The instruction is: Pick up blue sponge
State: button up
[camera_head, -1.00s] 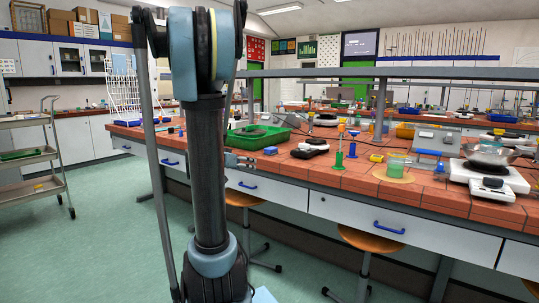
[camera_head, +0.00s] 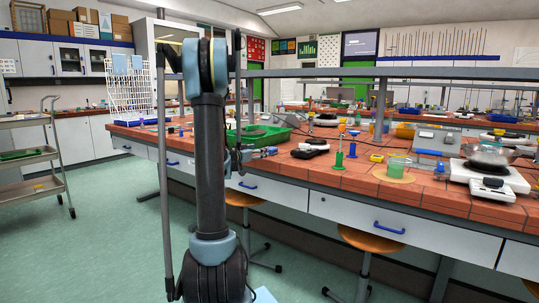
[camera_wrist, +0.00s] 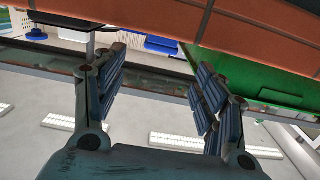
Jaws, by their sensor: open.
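A small blue block, likely the blue sponge (camera_head: 271,150), lies on the tiled bench beside the front of the green tray. A blue piece, likely the same sponge (camera_wrist: 161,45), shows between and beyond the fingertips in the wrist view, which looks upside down. My gripper (camera_head: 258,153) is low at the bench, just left of the sponge and pointing right towards it. In the wrist view my gripper (camera_wrist: 160,75) has its two fingers wide apart with nothing held. The head view does not show clearly whether a finger touches the sponge.
The green tray (camera_head: 283,138) stands close behind my gripper; its wall also shows at right in the wrist view (camera_wrist: 250,75). A grey rail crosses above the bench.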

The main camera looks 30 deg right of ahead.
aim_at(271, 148)
jog(key=x, duration=0.6)
jog(key=shift+f+x, duration=0.2)
jog(key=shift+x, duration=1.1)
jog(key=shift+f+x, duration=0.15)
jog(key=shift+x, duration=1.15)
jog(key=shift+a, duration=0.1)
jog(key=shift+c, duration=0.6)
jog(key=c, duration=0.8)
